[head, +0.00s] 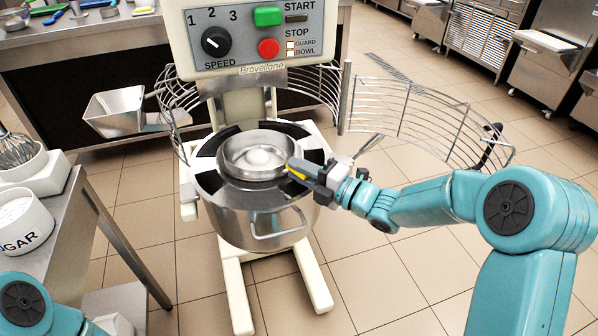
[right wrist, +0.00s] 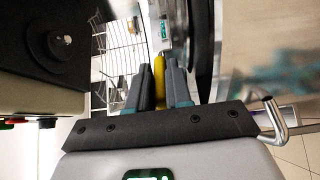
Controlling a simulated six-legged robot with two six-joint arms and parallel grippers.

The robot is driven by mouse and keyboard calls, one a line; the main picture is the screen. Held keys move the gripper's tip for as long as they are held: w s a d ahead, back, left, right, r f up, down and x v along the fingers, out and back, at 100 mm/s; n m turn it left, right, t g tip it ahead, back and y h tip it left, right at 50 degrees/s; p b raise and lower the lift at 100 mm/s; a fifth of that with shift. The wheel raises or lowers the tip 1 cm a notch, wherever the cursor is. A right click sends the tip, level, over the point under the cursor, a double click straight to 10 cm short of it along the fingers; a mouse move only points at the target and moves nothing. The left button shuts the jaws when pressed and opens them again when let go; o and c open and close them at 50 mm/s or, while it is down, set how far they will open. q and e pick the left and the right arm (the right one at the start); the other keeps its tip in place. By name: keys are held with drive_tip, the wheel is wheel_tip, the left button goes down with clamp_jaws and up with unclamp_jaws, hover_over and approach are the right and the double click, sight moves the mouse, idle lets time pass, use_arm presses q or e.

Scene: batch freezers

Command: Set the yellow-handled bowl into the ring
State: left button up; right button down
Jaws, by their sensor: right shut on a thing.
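The bowl (head: 234,160) is a small steel one with a rounded white mass in it. Its yellow handle (head: 298,173) points right toward my right arm. My right gripper (head: 296,170) is shut on this handle; the yellow strip also shows between the fingers in the right wrist view (right wrist: 159,80). The ring (head: 208,148), with black and white segments, lies around the top of the mixer's large steel bowl (head: 240,222). The small bowl appears level over the ring's middle; I cannot tell whether it touches. My left gripper is out of view; only part of my left arm shows.
The mixer (head: 270,40) stands behind, with a control panel. Its wire guard (head: 430,118) is swung open to the right, close behind my right arm. A steel chute (head: 116,110) sticks out left. A side table (head: 60,205) holds a sugar tub (head: 22,222).

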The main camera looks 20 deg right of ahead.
drive_tip(key=shift+d+r, duration=0.15)
drive_tip(key=shift+d, duration=0.05)
drive_tip(key=shift+f+b, duration=0.75)
drive_tip(key=shift+b, duration=0.1)
idle(0.6)
drive_tip(key=c, duration=1)
unclamp_jaws()
drive_tip(key=shift+o, duration=0.2)
